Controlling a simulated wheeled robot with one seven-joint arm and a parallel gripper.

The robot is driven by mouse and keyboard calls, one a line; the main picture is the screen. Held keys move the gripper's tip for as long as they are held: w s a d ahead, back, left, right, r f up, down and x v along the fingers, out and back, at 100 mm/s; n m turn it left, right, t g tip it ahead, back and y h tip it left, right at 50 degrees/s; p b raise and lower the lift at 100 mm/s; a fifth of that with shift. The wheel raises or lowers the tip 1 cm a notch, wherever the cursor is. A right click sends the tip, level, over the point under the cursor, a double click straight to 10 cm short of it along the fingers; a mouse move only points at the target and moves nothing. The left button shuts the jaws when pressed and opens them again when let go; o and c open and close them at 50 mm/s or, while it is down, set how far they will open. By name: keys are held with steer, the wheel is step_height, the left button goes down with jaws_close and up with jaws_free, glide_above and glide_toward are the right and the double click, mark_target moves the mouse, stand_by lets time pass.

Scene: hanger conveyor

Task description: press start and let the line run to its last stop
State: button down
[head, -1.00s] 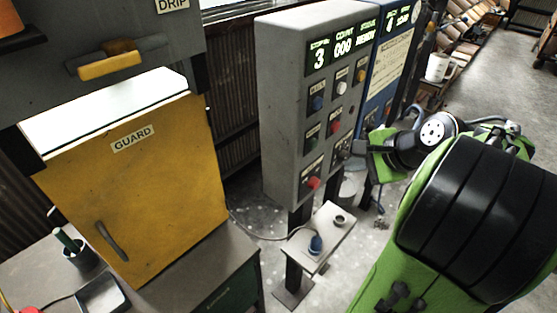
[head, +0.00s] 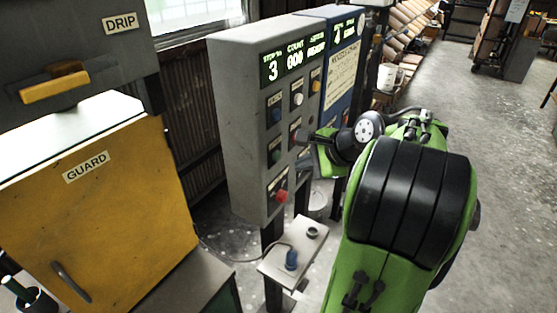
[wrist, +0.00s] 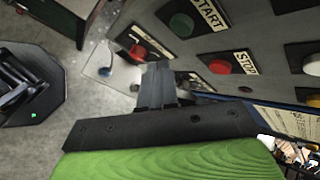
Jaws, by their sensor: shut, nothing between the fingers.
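A grey control box (head: 233,130) stands at the centre of the head view. Its lit display (head: 285,62) reads 3, then 000, then a word that looks like READY. The green START button (wrist: 182,25) is at the top of the wrist view and also shows on the box in the head view (head: 275,156). The red STOP button (wrist: 220,66) is beside it. My gripper (wrist: 158,75) is shut and empty in front of the box face, below START in the wrist view. In the head view my gripper (head: 308,138) partly hides the STOP area. I cannot tell any contact.
A red mushroom button (head: 282,196) sits low on the box. Blue, white and yellow buttons are above START. A small shelf (head: 290,262) with a blue-ended cable juts out below. A blue cabinet (head: 340,80) adjoins on the right. A yellow GUARD door (head: 110,210) stands left.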

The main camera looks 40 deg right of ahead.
mark_target(278, 156)
steer(key=shift+w+a+p, duration=0.2)
steer(key=shift+w+a, duration=0.05)
steer(key=shift+w, duration=0.35)
steer(key=shift+w+a+p, duration=0.2)
steer(key=shift+w, duration=0.4)
stand_by(1.0)
steer(key=shift+w+a+p, duration=0.15)
steer(key=shift+w+p, duration=0.25)
